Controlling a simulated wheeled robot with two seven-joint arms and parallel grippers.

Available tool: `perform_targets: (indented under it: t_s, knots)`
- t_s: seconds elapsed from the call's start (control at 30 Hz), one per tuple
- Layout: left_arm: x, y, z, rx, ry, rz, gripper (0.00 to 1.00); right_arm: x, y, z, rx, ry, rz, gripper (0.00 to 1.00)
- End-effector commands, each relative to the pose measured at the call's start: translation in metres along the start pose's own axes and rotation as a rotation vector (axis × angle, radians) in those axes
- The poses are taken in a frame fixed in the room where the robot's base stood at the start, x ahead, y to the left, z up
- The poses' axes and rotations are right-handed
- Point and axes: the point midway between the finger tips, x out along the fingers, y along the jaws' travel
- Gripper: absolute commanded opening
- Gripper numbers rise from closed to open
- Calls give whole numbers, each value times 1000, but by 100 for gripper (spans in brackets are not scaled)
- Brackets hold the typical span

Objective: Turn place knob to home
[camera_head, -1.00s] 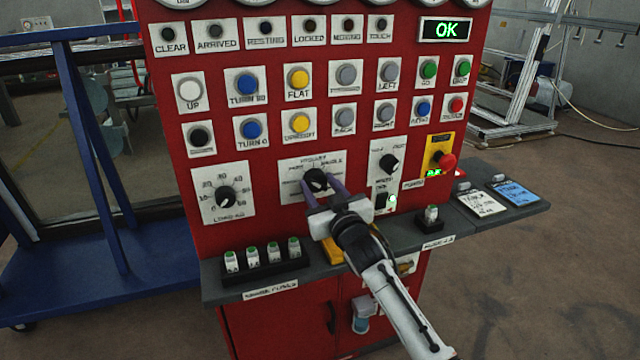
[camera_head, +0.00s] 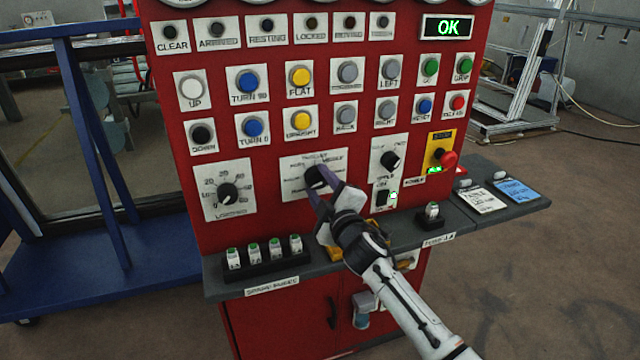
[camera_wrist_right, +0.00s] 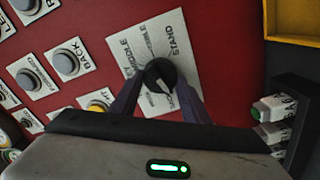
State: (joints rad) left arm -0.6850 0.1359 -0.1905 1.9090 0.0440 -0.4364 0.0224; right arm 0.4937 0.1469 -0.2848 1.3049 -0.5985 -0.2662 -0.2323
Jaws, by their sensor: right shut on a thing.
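The place knob (camera_head: 316,176) is a black dial on a white label plate in the middle of the red panel. It also shows in the right wrist view (camera_wrist_right: 160,74), with a white pointer mark toward the lower part of its face. Words such as STAND and MIDDLE are printed around it; some lettering is hidden or too small to read. My right gripper (camera_head: 324,186) has its purple fingers on both sides of the knob and is shut on it. In the right wrist view the fingers (camera_wrist_right: 160,92) flank the knob. My left gripper is not in view.
A load dial (camera_head: 227,194) is left of the knob, and a smaller black dial (camera_head: 390,161) is to the right. A red stop button (camera_head: 449,159) is farther right. Below, a grey shelf (camera_head: 345,270) carries a black rack (camera_head: 265,268) of small green-topped pieces. Push buttons fill the panel above.

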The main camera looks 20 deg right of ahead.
Motion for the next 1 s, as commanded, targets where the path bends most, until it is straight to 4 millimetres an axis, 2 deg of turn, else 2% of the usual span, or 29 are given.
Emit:
perform_targets:
  t_s: [0.2,0.5,1.0]
  knots:
    - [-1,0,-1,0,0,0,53,0,0,0,-196,0,0,19]
    - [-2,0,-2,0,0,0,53,0,-1,1,-398,-1,-1,19]
    - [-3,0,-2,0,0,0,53,0,-2,1,-512,0,0,19]
